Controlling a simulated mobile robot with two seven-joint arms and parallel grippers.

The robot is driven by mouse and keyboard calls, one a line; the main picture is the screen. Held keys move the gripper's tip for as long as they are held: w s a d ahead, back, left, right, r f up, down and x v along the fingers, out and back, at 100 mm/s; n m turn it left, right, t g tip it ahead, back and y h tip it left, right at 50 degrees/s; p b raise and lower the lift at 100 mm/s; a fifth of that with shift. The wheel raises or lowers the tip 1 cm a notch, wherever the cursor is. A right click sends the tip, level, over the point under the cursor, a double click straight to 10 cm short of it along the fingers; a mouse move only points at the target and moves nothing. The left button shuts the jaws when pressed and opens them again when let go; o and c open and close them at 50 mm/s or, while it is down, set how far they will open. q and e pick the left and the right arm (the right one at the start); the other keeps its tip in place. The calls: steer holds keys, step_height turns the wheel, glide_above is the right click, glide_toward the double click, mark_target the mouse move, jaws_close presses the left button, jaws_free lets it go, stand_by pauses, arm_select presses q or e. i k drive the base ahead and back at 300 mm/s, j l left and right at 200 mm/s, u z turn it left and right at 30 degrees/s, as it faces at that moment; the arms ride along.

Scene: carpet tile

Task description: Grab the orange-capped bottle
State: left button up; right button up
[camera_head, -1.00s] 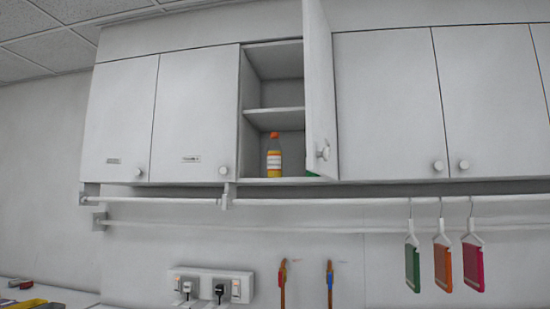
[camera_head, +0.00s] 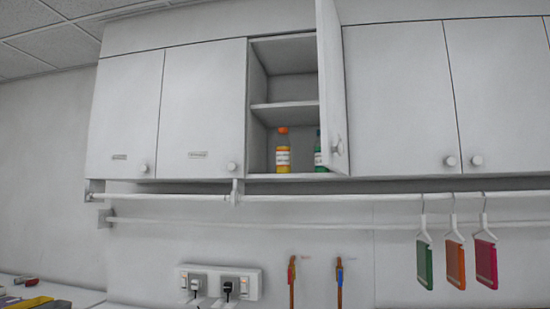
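The orange-capped bottle (camera_head: 283,152) stands upright on the bottom shelf of the open wall cabinet (camera_head: 283,93). It has a white label and yellow-orange contents. A green bottle (camera_head: 319,150) stands to its right, partly hidden by the open cabinet door (camera_head: 333,95). Neither of my grippers shows in the head view.
The open door sticks out on the right of the compartment; the neighbouring doors are shut. Rails (camera_head: 300,197) run below the cabinets, with several coloured boards (camera_head: 455,262) hanging at right. Power sockets (camera_head: 219,284) are on the wall below. A counter (camera_head: 50,290) shows at lower left.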

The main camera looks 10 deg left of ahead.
mark_target(283, 146)
steer(key=i+j+u, duration=0.1)
steer(key=j, duration=0.25)
steer(key=i+j, duration=0.15)
steer(key=j, duration=0.25)
steer(key=i+j+u, duration=0.15)
steer(key=j, duration=0.2)
steer(key=i+j+u, duration=0.1)
steer(key=j, duration=0.25)
steer(key=i+j, duration=0.25)
steer(key=j+u, duration=0.05)
